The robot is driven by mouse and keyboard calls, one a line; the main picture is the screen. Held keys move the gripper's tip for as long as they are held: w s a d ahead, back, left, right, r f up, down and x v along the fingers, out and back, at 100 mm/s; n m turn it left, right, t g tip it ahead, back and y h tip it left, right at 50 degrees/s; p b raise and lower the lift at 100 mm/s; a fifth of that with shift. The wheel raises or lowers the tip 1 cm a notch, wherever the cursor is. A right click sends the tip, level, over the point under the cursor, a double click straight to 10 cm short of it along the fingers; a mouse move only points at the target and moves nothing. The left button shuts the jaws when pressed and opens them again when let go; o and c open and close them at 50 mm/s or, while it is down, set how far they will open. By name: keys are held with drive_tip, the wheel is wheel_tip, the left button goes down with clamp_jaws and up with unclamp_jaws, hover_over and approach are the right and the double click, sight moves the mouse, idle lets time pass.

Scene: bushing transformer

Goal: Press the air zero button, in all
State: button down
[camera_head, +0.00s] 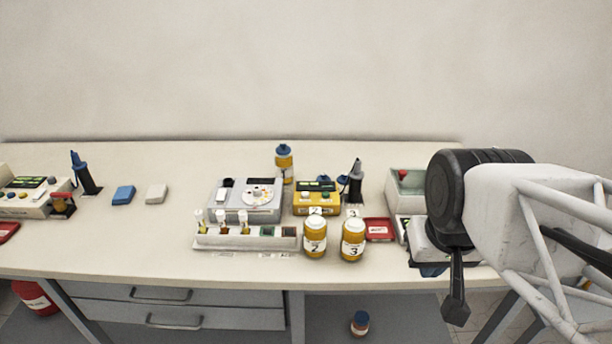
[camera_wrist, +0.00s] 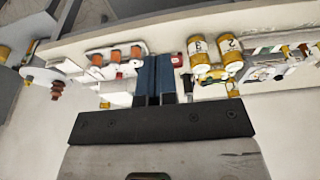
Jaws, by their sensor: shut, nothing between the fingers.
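No button label reading air zero is legible in either view. Devices with controls are the yellow instrument (camera_head: 317,203) with a dark display, the grey unit with a round dial (camera_head: 245,197), and the cream device (camera_head: 32,197) with a green-lit display at the far left. A box with a red knob (camera_head: 405,184) stands at the right, partly hidden by my arm. My gripper (camera_head: 456,311) points down at the bench's front right, apart from these devices. In the wrist view its fingers (camera_wrist: 155,75) are together and hold nothing.
Bottles 2 (camera_head: 315,237) and 3 (camera_head: 353,239) stand near the front edge beside a vial rack (camera_head: 244,239). A red tray (camera_head: 379,229) lies right of them. The bench between rack and left device is mostly clear.

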idle(0.7)
drive_tip(key=n+t+h, duration=0.3)
drive_tip(key=n+h, duration=0.4)
drive_tip(key=n, duration=0.9)
hover_over(305, 195)
wheel_tip(305, 195, down, 5)
drive_tip(key=shift+w+f, duration=0.1)
drive_tip(key=shift+w, duration=0.05)
drive_tip(key=shift+f, duration=4.3)
drive_tip(key=shift+f, duration=0.55)
